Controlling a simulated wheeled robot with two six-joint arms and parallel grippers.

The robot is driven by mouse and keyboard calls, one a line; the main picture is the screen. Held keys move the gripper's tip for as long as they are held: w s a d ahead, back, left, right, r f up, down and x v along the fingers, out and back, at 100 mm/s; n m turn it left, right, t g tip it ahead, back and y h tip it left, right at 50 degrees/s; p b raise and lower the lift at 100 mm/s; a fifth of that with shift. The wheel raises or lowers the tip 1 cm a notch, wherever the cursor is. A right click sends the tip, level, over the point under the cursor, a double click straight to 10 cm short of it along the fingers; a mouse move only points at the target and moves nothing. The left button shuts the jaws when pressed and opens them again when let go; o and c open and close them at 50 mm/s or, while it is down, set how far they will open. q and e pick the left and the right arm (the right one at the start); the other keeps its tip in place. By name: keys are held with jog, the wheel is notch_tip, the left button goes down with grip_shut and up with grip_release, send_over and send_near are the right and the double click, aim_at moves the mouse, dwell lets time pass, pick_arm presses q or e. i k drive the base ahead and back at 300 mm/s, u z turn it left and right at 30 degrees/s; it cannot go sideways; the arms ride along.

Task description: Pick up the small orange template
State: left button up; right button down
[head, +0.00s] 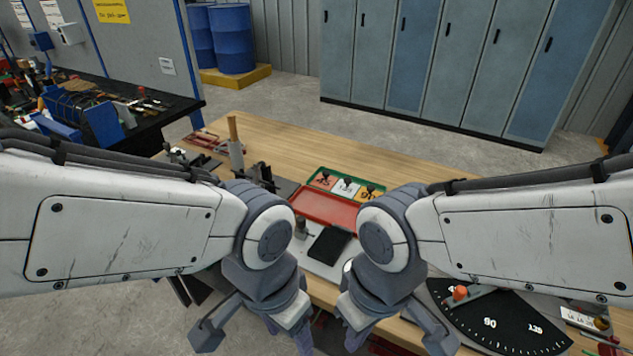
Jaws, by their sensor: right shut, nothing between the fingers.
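A green-edged tray (345,175) lies on the wooden bench in the middle of the head view. It holds a row of small coloured plates with black knobs. The left plate (317,184) looks orange-red, the middle one is white, and the right plate (362,197) looks yellow-orange. I cannot tell which is the small orange template. My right gripper (355,341) is shut and empty at the bottom edge, nearer than the tray. My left gripper (303,343) is at the bottom edge too, cut off by the frame, and its fingers cannot be made out.
A red tray (330,209) sits in front of the green one. A black block (329,244) lies on a pale plate between my arms. A black dial plate (500,322) with an orange knob (460,292) is at right. The wooden bench top (290,140) is clear behind the trays.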

aim_at(323, 180)
jog(key=u, duration=0.05)
jog(key=k, duration=0.5)
jog(key=u, duration=1.25)
jog(key=i, duration=1.4)
jog(key=z, duration=1)
jog(key=i, duration=0.85)
jog(key=z, duration=0.15)
